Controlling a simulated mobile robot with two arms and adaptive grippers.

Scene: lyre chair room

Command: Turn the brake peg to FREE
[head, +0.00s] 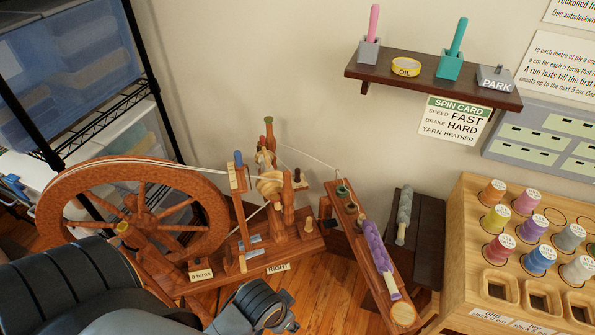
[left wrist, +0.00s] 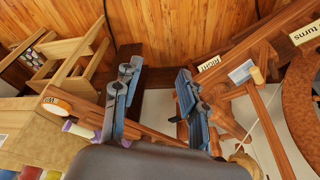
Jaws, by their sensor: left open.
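The spinning wheel's large wooden drive wheel (head: 75,208) stands at left in the head view. Several pegs rise from its base, among them a blue-topped post (head: 238,158) and a short peg (head: 242,263) by small blue-grey labels (head: 250,243) too small to read. A similar peg (left wrist: 257,75) and label (left wrist: 239,72) show at right in the left wrist view. I cannot tell for sure which peg is the brake peg. My left gripper (head: 288,308) is in front of the base's "RIGHT" tag (head: 278,268). In the wrist view, its fingers (left wrist: 158,73) are apart, with nothing between them.
A wooden arm with purple fibre (head: 377,245) slants toward me on the right. A spool rack (head: 460,265) stands at far right. A wall shelf (head: 430,80) holds pots, tape and a PARK block.

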